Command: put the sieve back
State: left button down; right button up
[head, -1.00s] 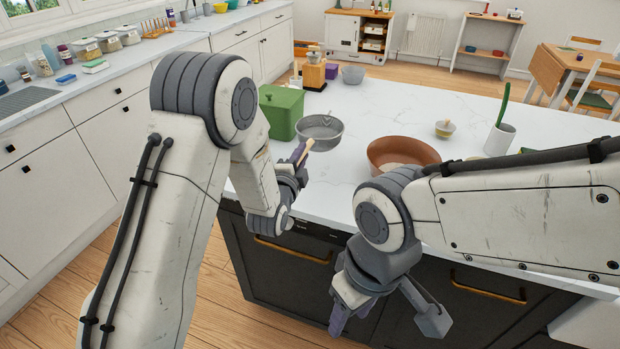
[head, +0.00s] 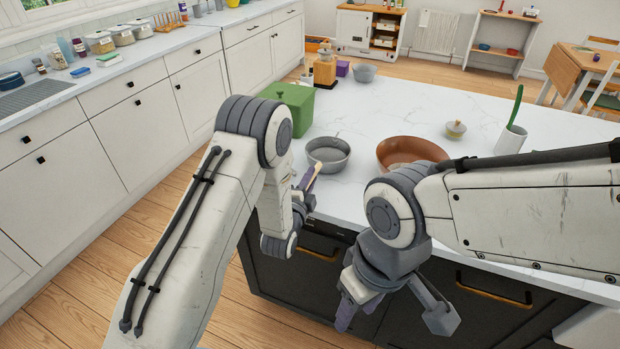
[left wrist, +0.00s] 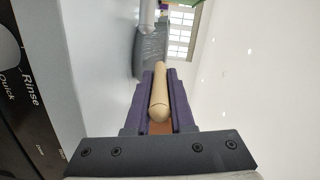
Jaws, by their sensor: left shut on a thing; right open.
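The sieve is a grey round pan (head: 328,154) with a pale wooden handle (head: 308,180). In the head view it is over the near left part of the white counter, in front of the green box. I cannot tell whether it touches the counter. My left gripper (head: 304,190) is shut on the handle. The left wrist view shows the handle (left wrist: 159,98) between the purple fingers, with the grey sieve body (left wrist: 150,48) beyond. My right gripper (head: 396,311) is open and empty, low in front of the dark cabinet.
The green box (head: 288,108) stands behind the sieve. A brown bowl (head: 410,150) is to its right, partly hidden by my right arm. A small lidded pot (head: 455,129) and a white cup (head: 510,140) stand further right. The middle of the counter (head: 420,98) is clear.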

pick_arm(q)
jog(key=c, duration=1.2)
grip_release()
jog(key=shift+f, duration=0.15)
jog(key=o, duration=0.4)
jog(key=shift+o, duration=0.2)
